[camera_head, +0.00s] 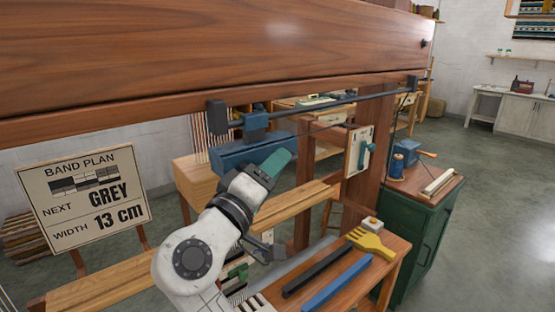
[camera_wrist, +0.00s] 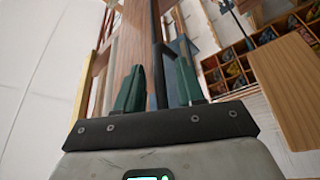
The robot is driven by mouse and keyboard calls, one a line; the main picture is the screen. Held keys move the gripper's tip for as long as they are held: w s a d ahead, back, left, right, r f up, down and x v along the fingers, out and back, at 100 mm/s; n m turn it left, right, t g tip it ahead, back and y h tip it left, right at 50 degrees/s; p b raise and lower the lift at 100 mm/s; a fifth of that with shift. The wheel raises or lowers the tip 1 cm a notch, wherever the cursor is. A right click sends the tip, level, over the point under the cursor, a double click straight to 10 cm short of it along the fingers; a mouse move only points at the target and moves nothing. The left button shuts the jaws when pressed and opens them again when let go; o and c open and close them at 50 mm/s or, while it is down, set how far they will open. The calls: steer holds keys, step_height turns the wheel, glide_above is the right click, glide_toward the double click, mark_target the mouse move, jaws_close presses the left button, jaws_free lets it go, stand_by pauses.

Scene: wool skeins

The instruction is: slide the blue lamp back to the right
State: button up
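The blue lamp (camera_head: 243,153) is a long blue bar hung from a blue slider (camera_head: 255,122) near the left end of a dark rail (camera_head: 320,104). My gripper (camera_head: 284,158) is raised at the lamp's right end, its green fingers overlapping it in the head view; contact cannot be told. In the wrist view my gripper (camera_wrist: 159,78) has its two green fingers apart. A thin dark bar (camera_wrist: 158,70) shows between them, not visibly clamped. A blue surface, likely the lamp (camera_wrist: 187,45), shows partly behind the right finger.
A thick wooden beam (camera_head: 210,60) runs above the rail. A wooden post (camera_head: 360,190) stands at the right. A small table (camera_head: 385,262) with a yellow comb (camera_head: 371,243) and flat bars is below. A sign (camera_head: 84,199) reads grey, 13 cm. The rail right of the slider looks clear.

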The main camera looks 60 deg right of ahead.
steer(key=shift+x, duration=0.75)
steer(key=shift+c, duration=0.3)
jaws_close()
